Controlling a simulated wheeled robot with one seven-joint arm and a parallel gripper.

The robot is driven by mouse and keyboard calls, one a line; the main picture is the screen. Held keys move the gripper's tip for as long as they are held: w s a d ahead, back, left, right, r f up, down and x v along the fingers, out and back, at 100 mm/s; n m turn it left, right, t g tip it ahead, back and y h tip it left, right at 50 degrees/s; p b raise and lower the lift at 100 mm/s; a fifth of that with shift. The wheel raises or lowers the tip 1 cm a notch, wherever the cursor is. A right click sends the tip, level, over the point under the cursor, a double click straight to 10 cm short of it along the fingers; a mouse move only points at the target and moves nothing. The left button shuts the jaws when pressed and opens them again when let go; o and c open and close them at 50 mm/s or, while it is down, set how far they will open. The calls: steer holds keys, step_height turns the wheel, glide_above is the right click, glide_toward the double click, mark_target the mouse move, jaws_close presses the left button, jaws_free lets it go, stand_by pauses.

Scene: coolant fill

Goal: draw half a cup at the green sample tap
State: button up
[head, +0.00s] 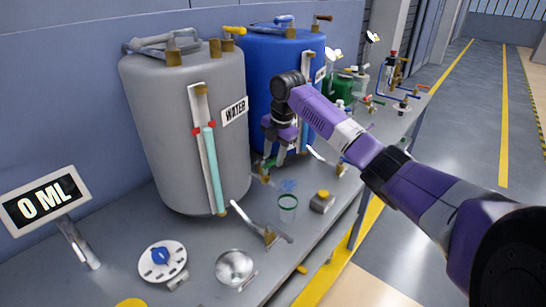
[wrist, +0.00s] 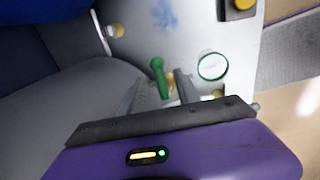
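The green sample tap's handle (wrist: 158,75) shows in the wrist view between and just beyond the tips of my gripper (wrist: 157,88). In the head view a small green handle (head: 269,163) is partly hidden under my gripper (head: 282,158), low in front of the blue tank. The two fingers are apart, with nothing clearly held; I cannot tell whether they touch the handle. A clear cup with a green rim (head: 288,202) stands on the bench, apart from my gripper. It also shows in the wrist view (wrist: 212,66), right of the fingers; it looks empty.
A grey WATER tank (head: 185,130) stands left of the blue tank (head: 262,75). A display (head: 46,201) reads 0 ML. A dial (head: 162,261), a metal bowl (head: 234,267) and a small box with a yellow button (head: 322,201) sit on the bench (head: 205,235).

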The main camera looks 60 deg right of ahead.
steer(key=shift+w+f, duration=0.15)
steer(key=shift+f, duration=0.55)
jaws_close()
steer(key=shift+a+r+m+p, duration=0.15)
steer(key=shift+r+m+p, duration=0.05)
steer(key=shift+m+p, duration=0.55)
steer(key=shift+s+f+m+p, duration=0.15)
steer(key=shift+s+m+p, duration=0.2)
steer(key=shift+m, duration=0.2)
jaws_free()
